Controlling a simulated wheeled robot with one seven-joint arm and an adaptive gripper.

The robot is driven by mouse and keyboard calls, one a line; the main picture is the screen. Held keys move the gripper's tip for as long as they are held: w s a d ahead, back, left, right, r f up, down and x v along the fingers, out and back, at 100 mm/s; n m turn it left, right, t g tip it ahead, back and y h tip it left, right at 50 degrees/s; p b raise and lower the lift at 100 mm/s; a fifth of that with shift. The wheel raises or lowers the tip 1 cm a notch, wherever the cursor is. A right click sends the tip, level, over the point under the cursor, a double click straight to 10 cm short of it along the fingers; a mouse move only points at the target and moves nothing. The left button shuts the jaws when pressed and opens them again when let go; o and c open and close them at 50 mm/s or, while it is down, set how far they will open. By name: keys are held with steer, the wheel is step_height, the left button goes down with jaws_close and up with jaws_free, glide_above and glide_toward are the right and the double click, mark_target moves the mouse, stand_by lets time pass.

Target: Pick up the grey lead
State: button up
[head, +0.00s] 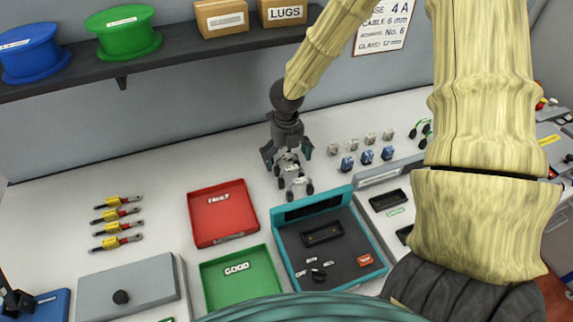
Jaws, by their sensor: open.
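My gripper (294,186) points down over the white bench, behind the teal-framed unit and right of the red tray. Its dark fingers are open, with light parts showing among them. I cannot tell if anything lies between or under the fingers. I cannot make out a grey lead for certain. Small leads with green ends (421,129) lie at the back right, partly hidden by my arm.
A red tray (243,237), a green tray (265,261) and a teal-framed unit (281,262) stand in front. Small blue blocks (367,157) and grey blocks (370,139) stand right of the gripper. Yellow-and-red tools (117,227) lie left. A shelf (190,52) runs above.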

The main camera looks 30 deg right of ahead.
steer(key=shift+s+f, duration=0.15)
steer(key=shift+f, duration=0.95)
steer(key=shift+c, duration=0.2)
steer(key=c, duration=1.1)
